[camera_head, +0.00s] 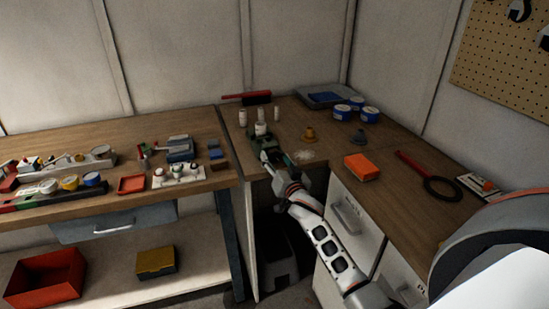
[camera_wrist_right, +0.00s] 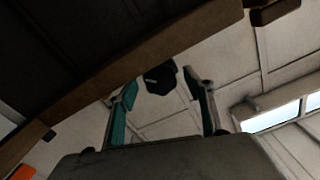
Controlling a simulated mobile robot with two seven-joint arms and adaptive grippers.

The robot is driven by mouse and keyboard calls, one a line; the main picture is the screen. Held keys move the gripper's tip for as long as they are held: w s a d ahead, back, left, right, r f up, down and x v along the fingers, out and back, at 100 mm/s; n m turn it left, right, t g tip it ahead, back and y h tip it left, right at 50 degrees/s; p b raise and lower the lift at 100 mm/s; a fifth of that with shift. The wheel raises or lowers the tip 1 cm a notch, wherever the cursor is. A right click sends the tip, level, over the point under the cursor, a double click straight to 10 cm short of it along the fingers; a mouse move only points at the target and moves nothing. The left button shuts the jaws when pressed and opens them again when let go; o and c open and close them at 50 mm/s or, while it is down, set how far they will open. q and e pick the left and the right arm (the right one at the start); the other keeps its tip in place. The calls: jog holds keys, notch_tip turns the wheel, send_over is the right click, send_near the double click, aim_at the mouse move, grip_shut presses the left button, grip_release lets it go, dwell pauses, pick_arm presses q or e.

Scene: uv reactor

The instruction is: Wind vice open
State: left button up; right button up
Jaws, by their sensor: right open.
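The vice (camera_head: 259,143), dark grey-green, appears to sit at the front edge of the wooden corner bench in the head view, partly hidden by my right gripper. My right gripper (camera_head: 277,160) is at that edge, just in front of and below the vice. In the right wrist view its two teal-lined fingers (camera_wrist_right: 162,108) stand apart. A dark rounded part (camera_wrist_right: 160,79), perhaps the end of the vice's screw or handle, shows between and beyond the fingertips. I cannot tell whether they touch it. My left gripper is not in view.
A second bench (camera_head: 110,208) with many small parts stands left. In the wrist view the bench's underside edge (camera_wrist_right: 150,56) crosses above the fingers.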

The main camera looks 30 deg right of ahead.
jog(key=shift+x, duration=0.9)
jog(key=shift+c, duration=0.3)
jog(key=c, duration=1)
jog(key=shift+c, duration=0.2)
jog(key=shift+n, duration=0.4)
jog(key=shift+n+p, duration=0.4)
jog(key=shift+n, duration=0.6)
jog(key=shift+n+p, duration=0.35)
jog(key=shift+n, duration=1.65)
jog(key=shift+f, duration=0.1)
